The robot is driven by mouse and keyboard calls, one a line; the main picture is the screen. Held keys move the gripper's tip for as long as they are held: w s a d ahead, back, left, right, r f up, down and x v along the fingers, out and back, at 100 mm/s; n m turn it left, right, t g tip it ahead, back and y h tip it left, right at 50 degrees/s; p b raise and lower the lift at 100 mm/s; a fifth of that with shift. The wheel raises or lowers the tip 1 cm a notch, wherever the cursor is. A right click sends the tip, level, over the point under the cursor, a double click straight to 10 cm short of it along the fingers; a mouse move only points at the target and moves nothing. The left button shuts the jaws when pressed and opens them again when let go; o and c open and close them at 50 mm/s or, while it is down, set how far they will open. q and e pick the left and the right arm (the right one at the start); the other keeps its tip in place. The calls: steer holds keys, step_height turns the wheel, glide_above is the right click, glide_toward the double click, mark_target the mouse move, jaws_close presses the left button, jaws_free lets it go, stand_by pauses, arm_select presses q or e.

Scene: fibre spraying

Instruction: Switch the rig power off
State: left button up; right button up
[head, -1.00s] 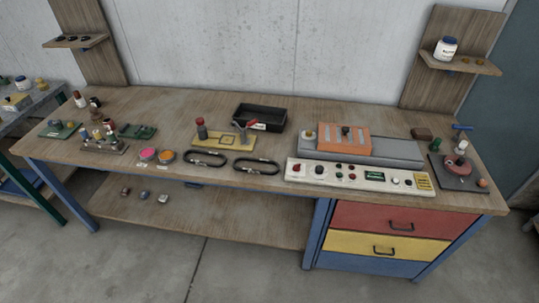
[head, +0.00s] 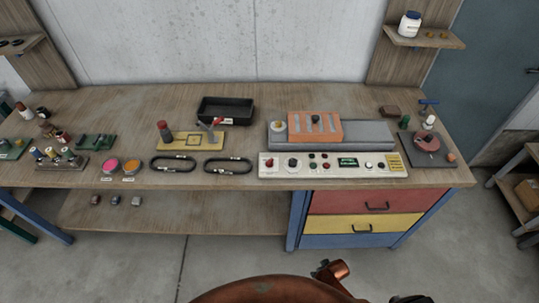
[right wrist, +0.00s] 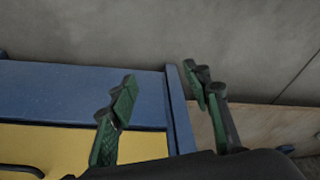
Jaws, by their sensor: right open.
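A white control panel (head: 333,165) lies along the bench's front edge, right of centre in the head view. It carries a red knob (head: 269,162), a black knob (head: 292,162), several small buttons, a green display (head: 348,162) and a yellow label (head: 394,162). Which control is the power switch, and its state, is too small to tell. In the right wrist view my right gripper (right wrist: 159,80) is open and empty, its green-padded fingers apart, in front of the blue drawer cabinet (right wrist: 85,90) and grey floor. My left gripper is out of view.
Behind the panel stands a grey rig bed (head: 360,134) with an orange block (head: 315,127). Two black carabiner-like loops (head: 228,166) and a yellow-based lever fixture (head: 190,139) lie to its left. Drawers (head: 375,201) are below it. A round tool stand (head: 428,143) is at right.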

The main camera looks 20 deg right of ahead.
steer(key=w+a+r+n+t+y+p, duration=0.15)
steer(key=w+a+r, duration=0.25)
steer(key=w+r, duration=0.65)
steer(key=w+a+r+n+g+p, duration=0.15)
steer(key=w+a+r, duration=0.4)
steer(key=r, duration=0.85)
steer(key=w+a+r+n+y+p, duration=0.1)
steer(key=w+a+r+p, duration=0.15)
steer(key=r, duration=0.55)
steer(key=w+a+r+n+p, duration=0.1)
steer(key=a+r, duration=0.2)
steer(key=r, duration=0.5)
steer(key=w+a+r+n+y+p, duration=0.1)
steer(key=w+a+r+p, duration=0.1)
steer(key=r, duration=0.5)
steer(key=h, duration=0.1)
glide_toward(270, 161)
steer(key=f, duration=0.1)
steer(key=x, duration=0.7)
steer(key=shift+w+a+f, duration=0.1)
steer(key=shift+w+f, duration=0.15)
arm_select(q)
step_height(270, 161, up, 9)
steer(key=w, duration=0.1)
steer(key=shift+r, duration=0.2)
arm_select(e)
steer(key=c, duration=1.2)
